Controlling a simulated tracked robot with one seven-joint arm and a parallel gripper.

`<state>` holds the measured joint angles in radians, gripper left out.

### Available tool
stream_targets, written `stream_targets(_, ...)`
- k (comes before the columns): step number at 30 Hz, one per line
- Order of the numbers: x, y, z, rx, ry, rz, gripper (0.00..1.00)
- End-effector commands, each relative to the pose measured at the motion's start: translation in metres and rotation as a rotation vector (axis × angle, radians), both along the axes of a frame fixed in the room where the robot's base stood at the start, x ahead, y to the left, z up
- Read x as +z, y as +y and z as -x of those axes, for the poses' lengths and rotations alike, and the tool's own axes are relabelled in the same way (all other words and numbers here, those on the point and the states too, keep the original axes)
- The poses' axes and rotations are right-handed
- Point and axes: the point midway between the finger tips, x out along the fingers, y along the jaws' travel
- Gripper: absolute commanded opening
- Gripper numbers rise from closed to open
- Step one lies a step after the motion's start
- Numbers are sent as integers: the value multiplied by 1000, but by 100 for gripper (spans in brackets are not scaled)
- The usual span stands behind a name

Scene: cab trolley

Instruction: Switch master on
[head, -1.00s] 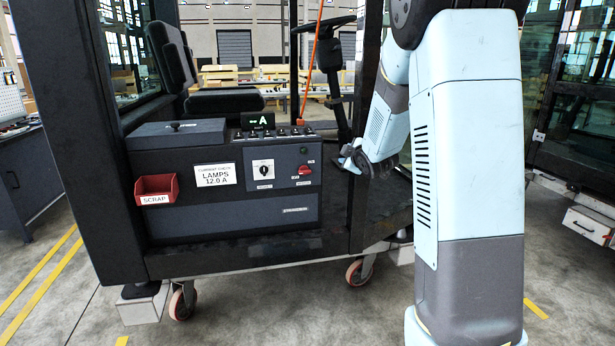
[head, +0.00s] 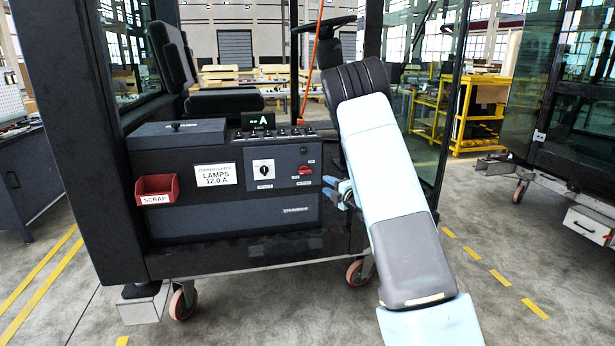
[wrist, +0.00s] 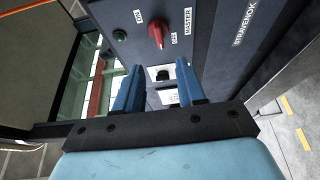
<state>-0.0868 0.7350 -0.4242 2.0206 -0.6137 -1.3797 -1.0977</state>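The red master switch (head: 305,171) is a rotary knob at the right end of the dark console's front. In the wrist view the red knob (wrist: 157,33) shows beyond the fingertips, with "MASTER" and "OFF" labels beside it. I cannot tell for certain which position the knob points to. My gripper (head: 330,192) is right of the knob and slightly lower in the head view, partly hidden by my arm. In the wrist view its two blue fingers (wrist: 156,68) are apart with nothing held between them. The gripper is not touching the knob.
A white plate with a black selector (head: 263,170) is left of the knob. A small green button (wrist: 120,35) shows near it. The console (head: 200,215) also carries a red scrap bin (head: 156,188). A dark cab post stands close behind my gripper.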

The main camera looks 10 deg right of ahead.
Motion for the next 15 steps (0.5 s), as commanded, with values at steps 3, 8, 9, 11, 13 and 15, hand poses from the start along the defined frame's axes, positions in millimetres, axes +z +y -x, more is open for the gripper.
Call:
stream_targets(3, 0, 8, -16, 3, 0, 0, 39)
stream_targets(8, 0, 19, -43, 2, -1, 0, 39)
stream_targets(9, 0, 21, -49, 1, 1, 0, 39)
stream_targets(11, 0, 26, -59, 2, 0, 0, 39)
stream_targets(13, 0, 31, -70, 2, 0, 0, 39)
stream_targets(15, 0, 35, -81, 2, 0, -1, 39)
